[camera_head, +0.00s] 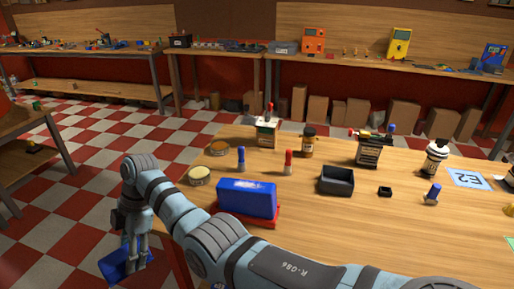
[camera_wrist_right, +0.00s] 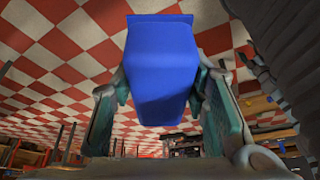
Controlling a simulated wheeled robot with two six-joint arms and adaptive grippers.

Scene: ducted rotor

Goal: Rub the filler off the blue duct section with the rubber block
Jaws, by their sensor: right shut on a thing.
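The blue duct section (camera_head: 247,203) sits in a red cradle (camera_head: 262,222) near the table's front left edge. Pale, uneven filler (camera_head: 246,185) shows along its upper part. My right gripper (camera_head: 133,248) hangs fingers down beyond the table's left edge, over the floor and apart from the duct section. It is shut on a plain blue block (camera_wrist_right: 161,70), which shows between both fingers in the right wrist view. The same block is partly visible low in the head view (camera_head: 118,266). I take it to be the rubber block. My left gripper is not in view.
A dark open bin (camera_head: 336,181), blue (camera_head: 241,159) and red (camera_head: 288,162) upright items, and round tins (camera_head: 200,176) stand near the duct section. A brown jar (camera_head: 309,142) and a dark boxy item (camera_head: 371,150) stand behind. The table's front right is mostly clear.

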